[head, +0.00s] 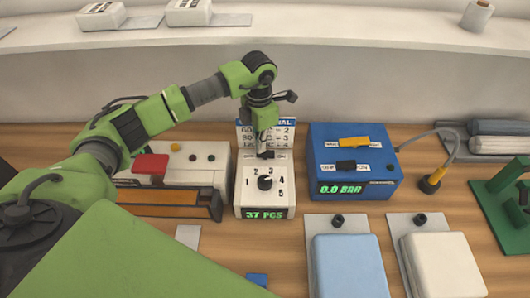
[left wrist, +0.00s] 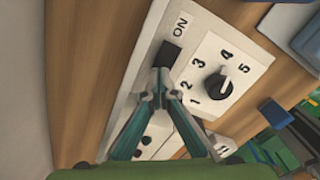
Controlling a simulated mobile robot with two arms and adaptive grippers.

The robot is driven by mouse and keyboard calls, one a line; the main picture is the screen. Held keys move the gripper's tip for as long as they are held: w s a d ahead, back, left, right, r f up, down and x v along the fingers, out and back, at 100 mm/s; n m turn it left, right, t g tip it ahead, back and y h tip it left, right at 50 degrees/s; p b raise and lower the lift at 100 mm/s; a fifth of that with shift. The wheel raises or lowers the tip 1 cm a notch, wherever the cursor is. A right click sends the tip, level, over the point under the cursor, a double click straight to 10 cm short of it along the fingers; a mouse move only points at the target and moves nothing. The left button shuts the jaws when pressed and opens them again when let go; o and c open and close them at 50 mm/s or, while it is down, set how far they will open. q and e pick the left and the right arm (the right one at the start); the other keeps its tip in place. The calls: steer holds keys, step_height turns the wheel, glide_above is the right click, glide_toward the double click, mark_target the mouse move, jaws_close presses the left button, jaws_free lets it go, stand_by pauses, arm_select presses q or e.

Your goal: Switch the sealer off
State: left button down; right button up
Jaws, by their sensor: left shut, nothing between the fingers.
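A white box (head: 251,197) with a black dial (head: 265,183) numbered 1 to 5 stands mid-table. Its green display reads 37 PCS. A black switch (head: 266,154) sits at its far end; in the left wrist view the switch (left wrist: 169,56) lies beside the word ON, and the dial (left wrist: 217,87) shows too. My left gripper (head: 262,145) points down over the switch, shut and empty. In the left wrist view its fingertips (left wrist: 162,90) are right by the switch; I cannot tell whether they touch it. My right gripper is not in view.
Left of the box is a white unit (head: 208,163) with a red part and an orange bar. Right of it is a blue box (head: 325,185) reading 0.0 BAR. Blue (head: 345,268) and white (head: 445,268) cushions lie in front. A numbered chart (head: 245,136) stands behind.

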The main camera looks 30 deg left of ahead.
arm_select(q)
steer(key=shift+f+b, duration=0.6)
steer(key=shift+f, duration=0.2)
steer(key=shift+r, duration=0.15)
steer(key=shift+w+r+p, duration=0.1)
steer(key=shift+r+p, duration=0.6)
steer(key=shift+r, duration=0.2)
steer(key=shift+r+p, duration=1.35)
steer(key=shift+r, duration=1.15)
